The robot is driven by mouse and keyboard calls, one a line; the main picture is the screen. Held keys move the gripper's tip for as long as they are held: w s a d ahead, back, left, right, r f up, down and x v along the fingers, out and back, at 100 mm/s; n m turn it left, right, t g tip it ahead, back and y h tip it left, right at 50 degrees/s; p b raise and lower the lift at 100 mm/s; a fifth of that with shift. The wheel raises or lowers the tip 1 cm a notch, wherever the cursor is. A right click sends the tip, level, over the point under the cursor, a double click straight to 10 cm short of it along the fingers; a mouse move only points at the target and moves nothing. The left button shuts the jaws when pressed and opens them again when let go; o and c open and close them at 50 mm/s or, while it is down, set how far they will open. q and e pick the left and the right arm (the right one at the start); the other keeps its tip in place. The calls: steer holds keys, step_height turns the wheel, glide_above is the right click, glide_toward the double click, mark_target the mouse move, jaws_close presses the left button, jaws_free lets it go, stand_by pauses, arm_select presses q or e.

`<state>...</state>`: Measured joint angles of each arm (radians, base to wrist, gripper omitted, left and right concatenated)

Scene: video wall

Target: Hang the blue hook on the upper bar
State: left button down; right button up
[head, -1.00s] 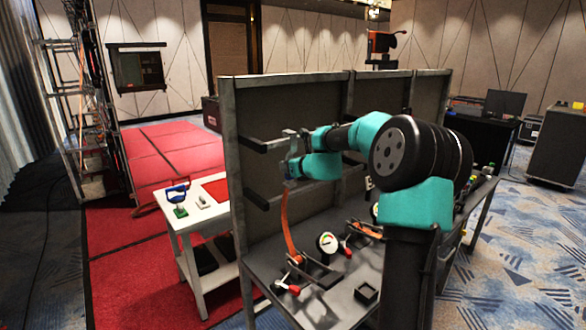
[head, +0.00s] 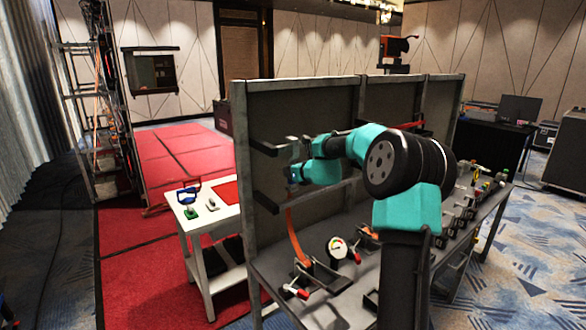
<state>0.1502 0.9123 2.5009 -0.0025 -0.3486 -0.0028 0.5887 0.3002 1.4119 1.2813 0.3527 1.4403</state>
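A dark upper bar (head: 264,148) sticks out from the grey upright panel (head: 300,108), with a lower bar (head: 266,200) below it. My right arm reaches left across the panel, and its gripper (head: 293,160) is close to the panel, near the end of the upper bar and above the lower bar. A small blue part (head: 294,173) shows at the gripper; it may be the blue hook, but it is too small to tell. The finger gap cannot be made out. My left gripper is out of view.
The bench below the panel carries a round gauge (head: 337,247), a red-handled part (head: 296,291) and several valves at right. A white side table (head: 226,213) at left holds a blue item (head: 188,195). My arm hides part of the panel and bench.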

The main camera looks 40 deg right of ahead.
steer(key=shift+f, duration=0.4)
steer(key=o, duration=1.1)
steer(key=shift+s, duration=0.1)
steer(key=v, duration=1.7)
steer(key=shift+s+a, duration=0.1)
